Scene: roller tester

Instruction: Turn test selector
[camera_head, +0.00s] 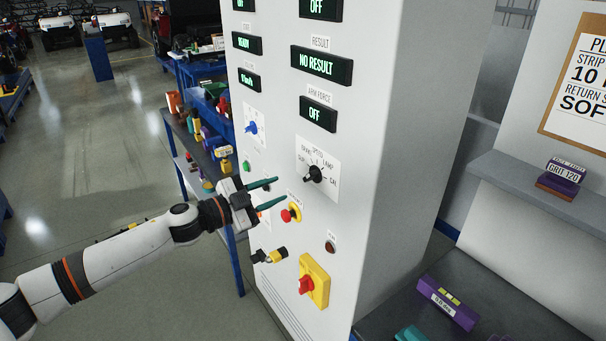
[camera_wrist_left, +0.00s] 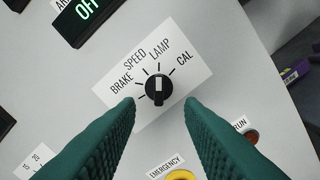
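The test selector (camera_head: 314,174) is a black rotary knob with a white pointer line on a white dial plate on the front of the grey cabinet. In the left wrist view the knob (camera_wrist_left: 158,88) sits ahead of and between my fingertips, with labels BRAKE, SPEED, LAMP and CAL around it. Its pointer line stands near upright in that view. My left gripper (camera_head: 279,192) is open, its green fingers pointing at the panel, left of and a little below the knob. The fingers (camera_wrist_left: 160,105) appear apart from the knob, with nothing between them. My right gripper is not in view.
A red and yellow emergency button (camera_head: 291,212) is just below the fingers. A yellow switch with a red handle (camera_head: 314,281) and a brown RUN button (camera_head: 330,247) are lower. A blue knob (camera_head: 252,128) is left. Displays include NO RESULT (camera_head: 321,65). A workbench (camera_head: 530,285) stands right.

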